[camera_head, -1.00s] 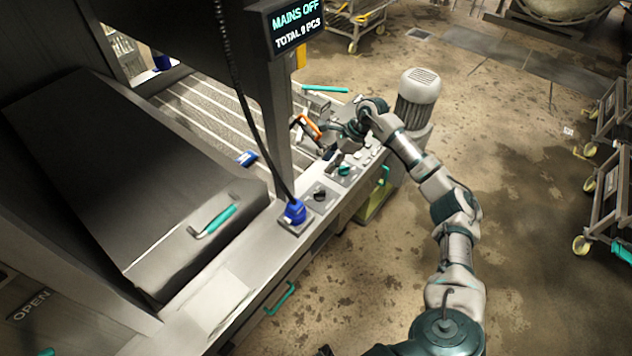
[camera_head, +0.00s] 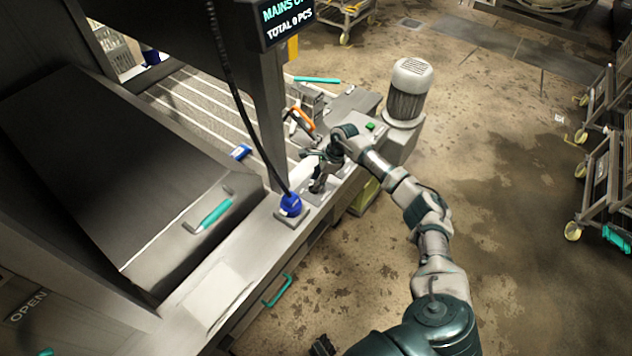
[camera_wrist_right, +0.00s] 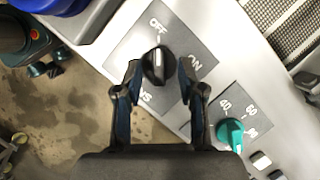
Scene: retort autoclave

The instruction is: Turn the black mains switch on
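The black mains switch (camera_wrist_right: 157,66) is a knob on a dark grey plate (camera_wrist_right: 135,42) in the right wrist view. Its white mark points to OFF, with ON printed to the right. My right gripper (camera_wrist_right: 158,72) is open, with one finger on each side of the knob. Small gaps seem to show between fingers and knob. The display (camera_head: 284,16) reads "MAINS O", cut by the frame edge, and "TOTAL 0 PCS".
A blue plug (camera_head: 290,205) with a black cable stands beside the switch. A teal knob (camera_wrist_right: 230,133) with numbers sits on the other side. An orange handle (camera_head: 302,119), a motor (camera_head: 409,90) and a post (camera_head: 268,110) stand nearby.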

